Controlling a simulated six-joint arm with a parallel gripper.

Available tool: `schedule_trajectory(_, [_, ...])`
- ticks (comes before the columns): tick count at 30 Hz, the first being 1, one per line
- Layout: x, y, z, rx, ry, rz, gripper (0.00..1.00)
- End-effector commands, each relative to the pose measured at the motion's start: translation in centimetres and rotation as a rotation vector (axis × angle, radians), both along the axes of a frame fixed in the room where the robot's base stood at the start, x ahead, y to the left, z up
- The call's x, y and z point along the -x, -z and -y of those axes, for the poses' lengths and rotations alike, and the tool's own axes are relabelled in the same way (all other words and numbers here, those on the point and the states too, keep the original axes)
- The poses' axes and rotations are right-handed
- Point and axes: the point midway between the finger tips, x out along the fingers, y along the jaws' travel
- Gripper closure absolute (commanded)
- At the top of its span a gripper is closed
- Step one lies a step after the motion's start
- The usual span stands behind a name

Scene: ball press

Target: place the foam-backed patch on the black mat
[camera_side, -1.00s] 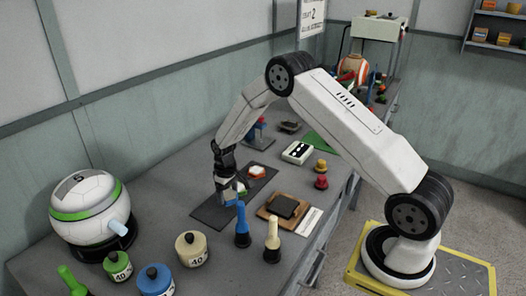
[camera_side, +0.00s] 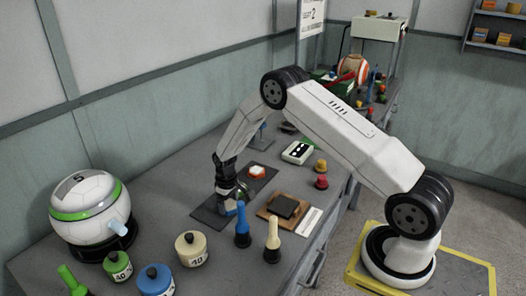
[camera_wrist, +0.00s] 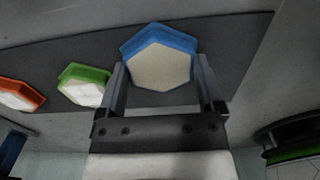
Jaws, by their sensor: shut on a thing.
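A hexagonal patch with a cream face and a blue rim (camera_wrist: 160,66) sits between my fingers in the wrist view. My gripper (camera_wrist: 162,82) is shut on it, with one finger at each side. In the side view my gripper (camera_side: 229,203) points down low over the black mat (camera_side: 204,213) and hides most of the patch. I cannot tell whether the patch touches the mat. The dark mat (camera_wrist: 232,50) lies behind the patch in the wrist view. A green-rimmed patch (camera_wrist: 84,87) and an orange-rimmed patch (camera_wrist: 20,95) lie to its left.
A red-and-white patch (camera_side: 257,171) lies at the mat's far end. A blue-handled tool (camera_side: 242,228) and a cream-handled tool (camera_side: 273,238) stand in front. A brown board with a dark pad (camera_side: 284,206) lies to the right. A white ball on a black base (camera_side: 90,208) stands left.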

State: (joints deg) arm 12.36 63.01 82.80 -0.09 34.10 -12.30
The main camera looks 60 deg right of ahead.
Motion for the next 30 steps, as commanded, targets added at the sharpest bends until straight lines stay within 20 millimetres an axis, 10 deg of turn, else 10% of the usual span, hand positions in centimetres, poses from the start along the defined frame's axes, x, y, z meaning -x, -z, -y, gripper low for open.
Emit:
schedule_trajectory(5, [0.0,0.3,0.0,0.0,0.0,0.0,0.69])
schedule_trajectory(6, [0.0,0.3,0.0,0.0,0.0,0.0,0.1])
schedule_trajectory(7, [0.0,0.3,0.0,0.0,0.0,0.0,0.01])
schedule_trajectory(30, [0.0,-3.3,0.0,0.0,0.0,0.002,0.0])
